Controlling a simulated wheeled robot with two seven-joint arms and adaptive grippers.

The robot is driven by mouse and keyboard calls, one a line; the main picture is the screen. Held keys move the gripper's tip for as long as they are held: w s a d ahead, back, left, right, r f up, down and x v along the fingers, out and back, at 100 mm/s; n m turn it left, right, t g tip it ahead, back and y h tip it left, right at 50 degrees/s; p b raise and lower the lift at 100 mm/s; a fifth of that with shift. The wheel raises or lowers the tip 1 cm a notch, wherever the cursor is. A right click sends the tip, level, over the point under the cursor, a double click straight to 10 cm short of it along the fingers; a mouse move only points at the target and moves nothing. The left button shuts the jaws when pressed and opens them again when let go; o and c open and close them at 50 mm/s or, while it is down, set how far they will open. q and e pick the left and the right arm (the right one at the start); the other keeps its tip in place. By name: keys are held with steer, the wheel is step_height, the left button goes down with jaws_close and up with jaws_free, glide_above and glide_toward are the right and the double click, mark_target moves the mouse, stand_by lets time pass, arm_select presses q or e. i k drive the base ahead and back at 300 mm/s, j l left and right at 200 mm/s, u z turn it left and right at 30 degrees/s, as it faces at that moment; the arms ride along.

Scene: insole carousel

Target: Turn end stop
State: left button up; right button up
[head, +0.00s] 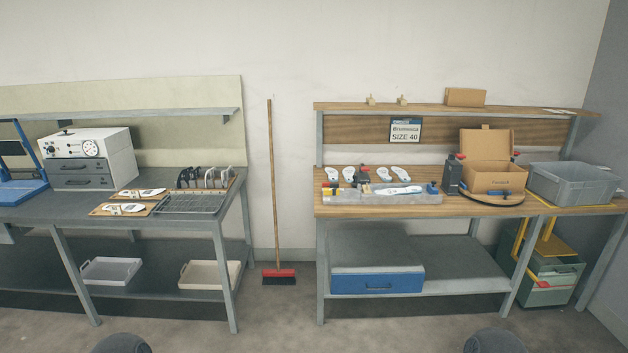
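A long pale grey fixture (378,199) lies along the front of the right workbench. A white insole (402,190) lies on its right half. Small red and dark parts (333,187) sit at its left end, a dark block (362,181) near its middle, and a small blue part (432,189) at its right end. I cannot tell which of these is the end stop, or how it is turned; they are too small. Several white insoles (383,174) lie in a row behind the fixture. Neither of my grippers shows in the head view.
The right workbench (420,211) also bears a black device (452,176), an open cardboard box (494,180) and a grey crate (573,184). A sign (405,130) reads SIZE 40. A broom (274,200) leans between this bench and the left workbench (130,222).

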mark_target(334, 190)
steer(key=i, duration=1.95)
